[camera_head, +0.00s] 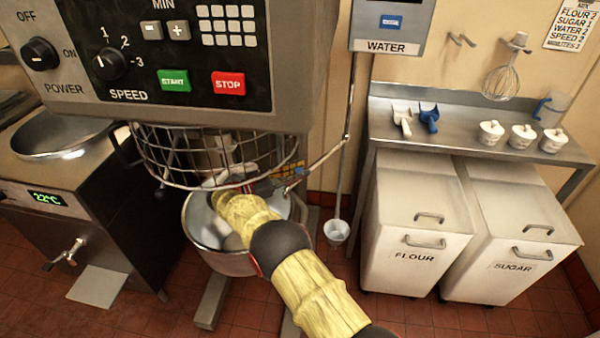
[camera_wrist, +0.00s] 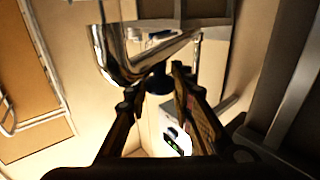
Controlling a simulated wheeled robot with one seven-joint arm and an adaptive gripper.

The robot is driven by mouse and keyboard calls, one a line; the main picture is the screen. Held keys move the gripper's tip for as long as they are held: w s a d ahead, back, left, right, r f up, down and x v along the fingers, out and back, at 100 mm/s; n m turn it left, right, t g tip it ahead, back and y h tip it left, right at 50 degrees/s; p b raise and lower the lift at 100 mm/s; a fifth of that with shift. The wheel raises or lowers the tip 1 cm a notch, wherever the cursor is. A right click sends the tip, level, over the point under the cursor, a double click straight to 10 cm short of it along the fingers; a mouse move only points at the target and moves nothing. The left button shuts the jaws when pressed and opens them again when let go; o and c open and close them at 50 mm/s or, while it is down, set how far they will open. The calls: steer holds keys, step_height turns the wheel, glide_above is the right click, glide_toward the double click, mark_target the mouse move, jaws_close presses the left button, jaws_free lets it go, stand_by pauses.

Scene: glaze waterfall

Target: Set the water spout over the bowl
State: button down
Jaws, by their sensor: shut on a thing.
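The water spout (camera_head: 319,162) is a thin metal arm that slopes down and left from the water pipe. Its lower end meets my gripper (camera_head: 284,180) above the right side of the bowl. The steel bowl (camera_head: 222,263) stands below the mixer's wire guard, and my yellow-sleeved arm hides part of it. In the wrist view, my gripper (camera_wrist: 157,88) has its fingers on both sides of a dark piece, which I take to be part of the spout. The exact contact, and whether the spout's outlet is over the bowl, cannot be told.
The mixer's wire guard (camera_head: 215,155) is close above my gripper. A flour bin (camera_head: 418,220) and sugar bin (camera_head: 512,215) stand right.

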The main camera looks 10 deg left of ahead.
steer(key=c, duration=1.6)
jaws_free()
steer(key=shift+o, duration=0.2)
steer(key=v, duration=1.2)
